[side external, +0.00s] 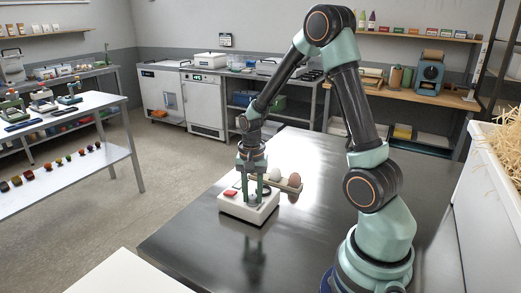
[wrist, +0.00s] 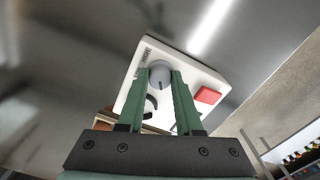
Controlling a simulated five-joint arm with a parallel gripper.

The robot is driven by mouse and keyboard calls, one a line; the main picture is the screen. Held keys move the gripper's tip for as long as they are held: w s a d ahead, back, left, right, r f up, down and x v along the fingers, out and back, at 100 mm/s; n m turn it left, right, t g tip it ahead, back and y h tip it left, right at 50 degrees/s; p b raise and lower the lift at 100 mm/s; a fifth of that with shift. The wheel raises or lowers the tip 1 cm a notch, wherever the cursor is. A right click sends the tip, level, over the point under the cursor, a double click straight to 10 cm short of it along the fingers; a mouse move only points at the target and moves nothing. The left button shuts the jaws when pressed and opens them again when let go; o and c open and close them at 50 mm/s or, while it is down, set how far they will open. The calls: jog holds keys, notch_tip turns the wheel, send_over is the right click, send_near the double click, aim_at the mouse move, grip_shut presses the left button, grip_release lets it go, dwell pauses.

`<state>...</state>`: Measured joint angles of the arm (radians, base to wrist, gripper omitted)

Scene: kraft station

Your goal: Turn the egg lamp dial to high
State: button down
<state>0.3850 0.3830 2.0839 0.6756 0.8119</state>
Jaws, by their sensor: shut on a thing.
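The egg lamp is a white box (side external: 262,214) on the dark metal table, below my arm. Its top shows in the wrist view (wrist: 195,72), with a red button (wrist: 208,95), a dark curved mark and small print along one edge. The grey round dial (wrist: 159,77) has a dark pointer line and sits between my two green fingertips. My gripper (side external: 252,198) points down over the box and is shut on the dial, one finger on each side. Which setting the pointer faces cannot be read. In the side view the fingers hide the dial.
A white bin of straw (side external: 495,185) stands at the right. The table front (side external: 215,245) is bare. Shelves and benches stand farther off.

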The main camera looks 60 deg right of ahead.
aim_at(253, 197)
jog(key=shift+d+m, duration=0.1)
jog(key=shift+m, duration=0.4)
jog(key=c, duration=0.9)
grip_release()
jog(key=shift+o, duration=0.2)
notch_tip(253, 197, up, 12)
jog(key=shift+r, duration=0.1)
